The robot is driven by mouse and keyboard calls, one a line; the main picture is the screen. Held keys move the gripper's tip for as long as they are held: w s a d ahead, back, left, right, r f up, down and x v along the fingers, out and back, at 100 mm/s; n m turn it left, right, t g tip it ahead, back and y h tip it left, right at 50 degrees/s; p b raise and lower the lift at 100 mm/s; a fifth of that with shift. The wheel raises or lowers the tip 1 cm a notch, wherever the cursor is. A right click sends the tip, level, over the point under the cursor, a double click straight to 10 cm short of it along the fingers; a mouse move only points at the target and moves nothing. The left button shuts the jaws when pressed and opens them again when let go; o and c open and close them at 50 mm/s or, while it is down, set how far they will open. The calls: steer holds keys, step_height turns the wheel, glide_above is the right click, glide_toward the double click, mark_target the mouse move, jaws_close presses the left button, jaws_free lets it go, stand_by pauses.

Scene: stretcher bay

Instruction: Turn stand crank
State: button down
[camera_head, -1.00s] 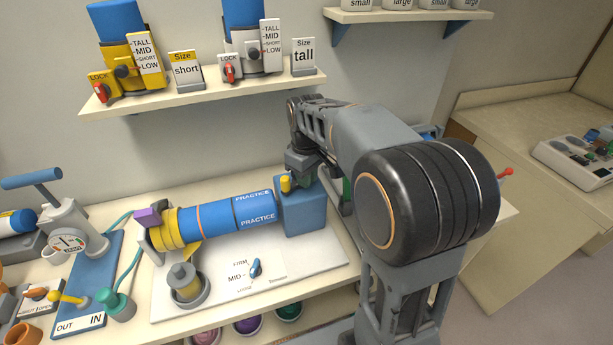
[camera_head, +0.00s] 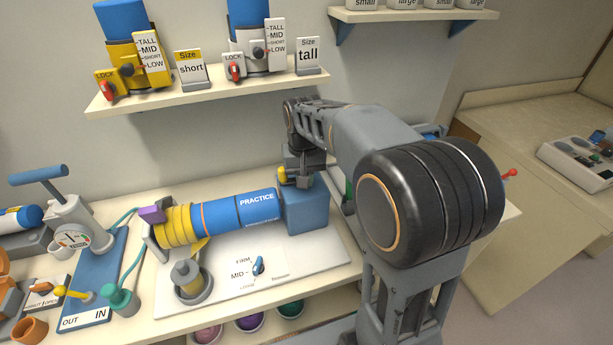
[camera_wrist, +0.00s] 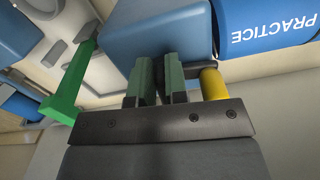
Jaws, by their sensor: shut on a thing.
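The practice stand lies on its side on a white board, with a blue cylinder (camera_head: 222,214) marked PRACTICE and a blue end block (camera_head: 306,212). The crank's yellow knob (camera_head: 283,174) sits above the block's left part; it shows in the wrist view (camera_wrist: 213,84) just right of my fingers. My gripper (camera_head: 303,177) reaches down to the top of the block. In the wrist view, my gripper (camera_wrist: 160,80) has its two green-grey fingers close together, shut on the crank beside the knob. What lies between the fingertips is mostly hidden.
A blue selector knob (camera_head: 258,265) and a grey post (camera_head: 188,278) are on the white board (camera_head: 320,262). A pump with a gauge (camera_head: 73,238) stands at left. A shelf with two collars (camera_head: 215,93) hangs above. A green part (camera_wrist: 75,85) is near my fingers.

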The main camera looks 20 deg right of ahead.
mark_target(293, 177)
steer(key=m, duration=0.2)
steer(key=a+m, duration=0.1)
steer(key=m, duration=0.3)
steer(key=shift+w+a+m+p, duration=0.15)
steer(key=shift+w+m+p, duration=0.15)
steer(key=m, duration=0.4)
steer(key=w+m, duration=0.1)
steer(key=m, duration=0.1)
steer(key=shift+a+p, duration=0.3)
steer(key=shift+a, duration=0.1)
steer(key=m, duration=0.2)
steer(key=w+m, duration=0.1)
steer(key=m, duration=0.3)
steer(key=shift+w+m+p, duration=0.25)
steer(key=shift+m+p, duration=0.1)
steer(key=shift+m, duration=0.05)
steer(key=m, duration=0.3)
steer(key=shift+w+d, duration=0.15)
steer(key=shift+w, duration=0.2)
steer(key=shift+w+d+m+p, duration=0.1)
steer(key=shift+w+m+p, duration=0.05)
steer(key=shift+m, duration=0.75)
steer(key=shift+w+d+m+p, duration=0.1)
steer(key=shift+w+m+p, duration=0.05)
steer(key=shift+m, duration=0.75)
steer(key=c, duration=1.1)
jaws_free()
steer(key=shift+c, duration=0.2)
